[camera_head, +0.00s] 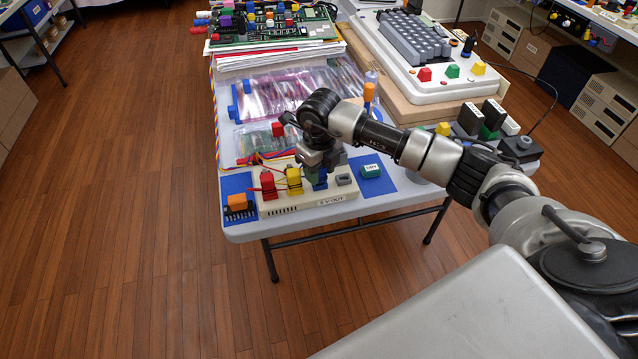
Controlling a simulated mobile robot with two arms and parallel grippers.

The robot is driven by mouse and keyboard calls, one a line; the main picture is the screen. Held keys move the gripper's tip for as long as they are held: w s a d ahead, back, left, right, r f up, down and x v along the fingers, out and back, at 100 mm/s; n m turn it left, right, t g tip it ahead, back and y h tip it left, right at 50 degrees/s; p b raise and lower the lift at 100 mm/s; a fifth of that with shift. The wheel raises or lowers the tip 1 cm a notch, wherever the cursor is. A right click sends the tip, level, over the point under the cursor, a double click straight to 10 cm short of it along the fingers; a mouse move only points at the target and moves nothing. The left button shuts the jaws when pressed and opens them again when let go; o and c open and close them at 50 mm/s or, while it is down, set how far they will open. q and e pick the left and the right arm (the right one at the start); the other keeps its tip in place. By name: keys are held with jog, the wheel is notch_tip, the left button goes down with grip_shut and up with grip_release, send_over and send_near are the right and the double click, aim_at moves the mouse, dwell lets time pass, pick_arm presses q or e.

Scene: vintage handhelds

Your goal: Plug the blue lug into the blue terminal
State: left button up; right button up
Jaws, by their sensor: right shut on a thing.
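The cream supply box (308,201), marked "5 V OUT", sits near the front edge of the table. A red lug or terminal (268,187) and a yellow one (294,182) stand on its top. My right gripper (319,171) points down over the box, just right of the yellow one, and is shut on the blue lug (320,183). The lug shows only in part below the fingers, low over the box top. The fingers and lug hide the blue terminal, so I cannot tell whether the two touch. My left gripper is out of view.
Blue mats flank the box, with an orange-topped part (237,201) at left and a green block (371,171) at right. Red and yellow wires (256,161) run behind it. Clear bags (290,95) and a keyboard unit (415,50) lie farther back.

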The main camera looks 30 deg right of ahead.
jog(key=shift+f+b, duration=0.35)
jog(key=shift+f, duration=0.1)
jog(key=o, duration=1.3)
jog(key=shift+d, duration=0.1)
jog(key=shift+c, duration=0.2)
jog(key=shift+r, duration=0.1)
jog(key=shift+c, duration=1.3)
jog(key=shift+r+p, duration=2.5)
jog(key=shift+r, duration=1)
